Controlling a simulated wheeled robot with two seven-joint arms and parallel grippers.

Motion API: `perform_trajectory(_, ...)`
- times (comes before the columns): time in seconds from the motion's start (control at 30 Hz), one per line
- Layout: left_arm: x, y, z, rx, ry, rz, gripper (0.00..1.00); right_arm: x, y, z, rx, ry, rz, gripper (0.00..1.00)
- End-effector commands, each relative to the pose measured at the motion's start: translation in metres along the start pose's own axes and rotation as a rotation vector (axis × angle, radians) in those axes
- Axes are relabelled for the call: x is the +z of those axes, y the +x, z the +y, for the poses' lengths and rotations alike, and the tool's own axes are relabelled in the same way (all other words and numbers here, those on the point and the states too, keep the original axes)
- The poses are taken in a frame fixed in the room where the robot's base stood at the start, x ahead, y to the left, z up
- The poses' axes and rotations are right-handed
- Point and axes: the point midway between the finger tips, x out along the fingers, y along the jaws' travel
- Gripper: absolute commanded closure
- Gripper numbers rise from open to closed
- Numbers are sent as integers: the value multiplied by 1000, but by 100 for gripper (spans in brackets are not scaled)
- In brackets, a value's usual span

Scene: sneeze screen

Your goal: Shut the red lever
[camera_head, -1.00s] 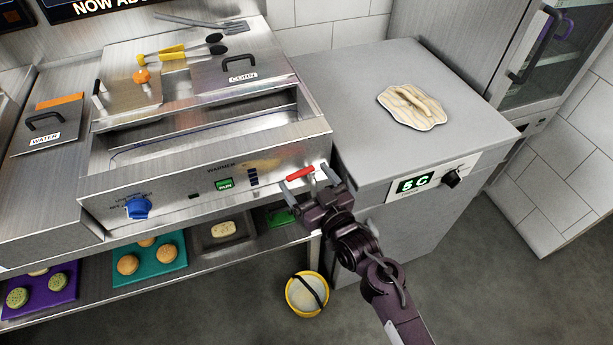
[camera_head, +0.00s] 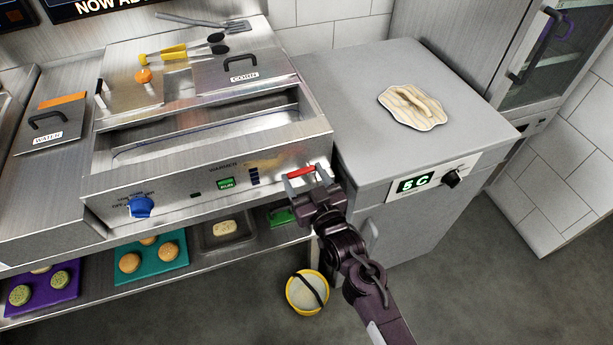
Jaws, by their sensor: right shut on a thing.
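The red lever (camera_head: 300,171) is a short red bar near the right end of the steel warmer's (camera_head: 180,198) front panel. My right gripper (camera_head: 304,179) is at the lever, its fingers shut on it from the front. The fingers hide part of the lever's ends and mount. My left gripper is not in view.
A yellow bucket (camera_head: 307,292) sits on the floor below. Trays with buns lie on the shelf under the warmer.

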Motion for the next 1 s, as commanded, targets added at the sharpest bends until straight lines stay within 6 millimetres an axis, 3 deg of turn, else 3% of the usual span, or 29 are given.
perform_trajectory(0.47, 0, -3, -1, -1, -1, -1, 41, 0, 2, -2, 87, 0, -1, 56)
perform_trajectory(0.5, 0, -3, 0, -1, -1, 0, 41, 0, 2, -2, 87, 0, -1, 29)
perform_trajectory(0.63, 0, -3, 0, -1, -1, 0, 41, 0, 2, -2, 86, 0, -1, 12)
perform_trajectory(1.0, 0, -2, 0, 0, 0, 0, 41, 1, -5, -2, 85, 0, -3, 12)
